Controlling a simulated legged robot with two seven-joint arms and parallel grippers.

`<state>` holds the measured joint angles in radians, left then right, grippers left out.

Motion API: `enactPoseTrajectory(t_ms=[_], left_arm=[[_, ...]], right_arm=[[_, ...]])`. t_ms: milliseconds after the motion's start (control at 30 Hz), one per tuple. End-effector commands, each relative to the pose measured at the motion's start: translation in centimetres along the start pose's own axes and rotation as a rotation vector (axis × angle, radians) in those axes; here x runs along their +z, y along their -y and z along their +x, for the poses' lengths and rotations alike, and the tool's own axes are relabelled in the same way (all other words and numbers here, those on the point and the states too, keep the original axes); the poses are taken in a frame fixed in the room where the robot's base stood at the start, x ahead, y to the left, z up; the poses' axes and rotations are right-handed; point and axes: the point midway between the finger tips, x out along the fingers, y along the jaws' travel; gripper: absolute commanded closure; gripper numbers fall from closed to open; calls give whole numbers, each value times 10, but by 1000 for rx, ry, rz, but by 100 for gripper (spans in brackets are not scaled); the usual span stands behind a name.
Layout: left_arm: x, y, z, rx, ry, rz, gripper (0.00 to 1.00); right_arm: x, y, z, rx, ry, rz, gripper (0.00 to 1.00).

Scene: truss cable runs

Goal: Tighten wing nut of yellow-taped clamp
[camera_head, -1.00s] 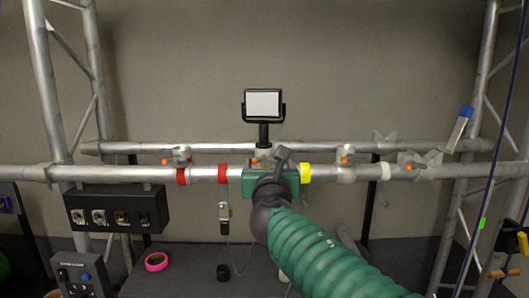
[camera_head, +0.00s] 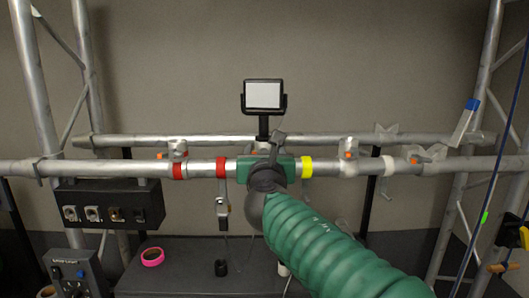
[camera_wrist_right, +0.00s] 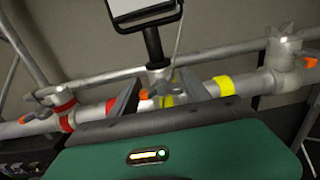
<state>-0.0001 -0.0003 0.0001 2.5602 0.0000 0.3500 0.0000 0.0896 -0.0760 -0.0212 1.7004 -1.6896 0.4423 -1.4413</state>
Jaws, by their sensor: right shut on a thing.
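The yellow tape (camera_head: 306,167) is wrapped around the front truss tube, just right of my right gripper (camera_head: 271,146) in the head view. That gripper's green body hides most of the clamp there. In the right wrist view, a grey clamp (camera_wrist_right: 160,76) with an orange wing nut (camera_wrist_right: 144,94) shows between the fingers of my right gripper (camera_wrist_right: 163,95). A yellow band (camera_wrist_right: 166,101) is beside the nut, and yellow tape (camera_wrist_right: 224,85) is right of the right finger. The gripper is shut on the wing nut; the exact contact is hard to see. My left gripper is not in view.
Red tape bands (camera_head: 222,167) and other clamps (camera_head: 348,158) with orange nuts sit along the tube. A lamp with a white face (camera_head: 263,95) stands behind my gripper. A black socket box (camera_head: 110,204) hangs at left. A pink tape roll (camera_head: 152,257) lies below.

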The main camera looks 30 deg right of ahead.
Motion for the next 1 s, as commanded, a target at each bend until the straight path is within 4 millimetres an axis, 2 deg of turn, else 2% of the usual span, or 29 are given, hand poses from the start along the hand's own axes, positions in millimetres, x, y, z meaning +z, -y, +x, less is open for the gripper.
enactPoseTrajectory(t_ms=[100,533,767,1000], left_arm=[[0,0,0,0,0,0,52],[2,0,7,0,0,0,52],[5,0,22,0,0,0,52],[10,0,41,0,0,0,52]], right_arm=[[-1,1,1,-3,-2,-1,85],[-5,0,1,0,-4,55,85],[-7,1,1,0,-4,200,85],[-8,2,1,0,-4,418,85]])
